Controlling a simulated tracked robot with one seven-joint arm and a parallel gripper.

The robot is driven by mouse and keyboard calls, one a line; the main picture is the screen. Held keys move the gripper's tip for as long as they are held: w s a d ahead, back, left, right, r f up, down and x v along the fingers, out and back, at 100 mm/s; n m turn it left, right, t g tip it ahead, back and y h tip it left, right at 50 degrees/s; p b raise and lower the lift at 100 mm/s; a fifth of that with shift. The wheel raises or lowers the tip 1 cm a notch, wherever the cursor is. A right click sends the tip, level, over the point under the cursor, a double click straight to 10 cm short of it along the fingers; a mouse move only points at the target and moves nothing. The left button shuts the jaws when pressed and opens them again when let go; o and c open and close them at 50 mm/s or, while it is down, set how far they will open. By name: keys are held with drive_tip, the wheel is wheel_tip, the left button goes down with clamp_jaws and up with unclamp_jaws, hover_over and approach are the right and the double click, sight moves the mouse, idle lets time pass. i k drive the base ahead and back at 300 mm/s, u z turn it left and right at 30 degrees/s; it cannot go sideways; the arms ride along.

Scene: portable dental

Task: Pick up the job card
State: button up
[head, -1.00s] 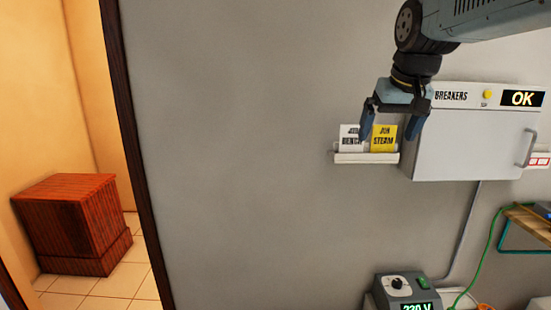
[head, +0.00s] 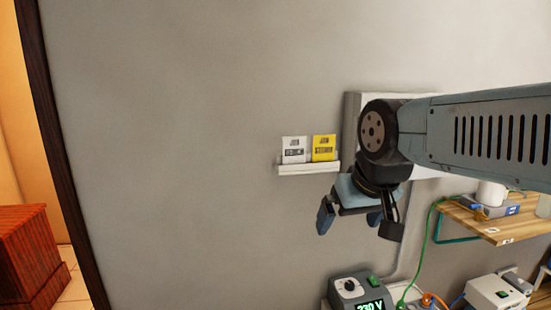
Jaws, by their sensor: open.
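Two cards stand side by side in a small white wall rack (head: 309,170). The left one is a white card (head: 293,150) and the right one is a yellow card (head: 324,148). Both have dark print headed "JOB", too small to read fully here. My gripper (head: 347,224) is open and empty, below and to the right of the rack, with its fingers pointing down. It is apart from both cards, and neither card is covered by it.
My arm hides most of the white breaker box (head: 353,112) right of the rack. Below stand a grey unit reading "230 V" (head: 358,292) and a green cable (head: 428,232). A wooden shelf (head: 500,222) juts out at right. The wall left of the rack is bare.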

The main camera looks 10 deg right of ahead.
sight(323, 146)
drive_tip(key=z, duration=0.55)
drive_tip(key=k, duration=1.3)
drive_tip(key=z, duration=1)
drive_tip(key=i, duration=1.4)
drive_tip(key=u, duration=0.55)
